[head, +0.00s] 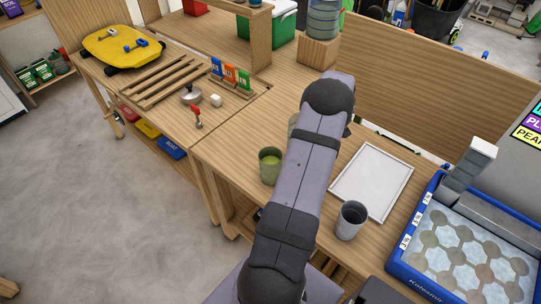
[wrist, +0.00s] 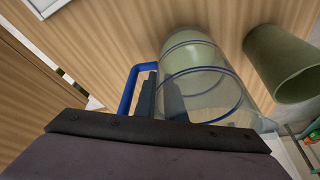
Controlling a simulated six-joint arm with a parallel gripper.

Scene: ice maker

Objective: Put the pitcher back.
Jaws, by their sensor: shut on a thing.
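The pitcher (wrist: 205,85) is clear with blue bands and a blue handle (wrist: 128,90). It fills the middle of the wrist view, with something pale green showing at its far end. My gripper (wrist: 160,98) is shut on the pitcher at its handle side, its dark fingers between the handle and the body. In the head view my arm covers the gripper and the pitcher. Whether the pitcher touches the table cannot be told.
A green cup (head: 270,166) stands left of my arm; a green cup (wrist: 280,65) is close beside the pitcher in the wrist view. Right of my arm are a grey cup (head: 350,219), a white tray (head: 345,180) and the blue-framed ice maker (head: 400,265). A clear dispenser (head: 325,18) stands behind.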

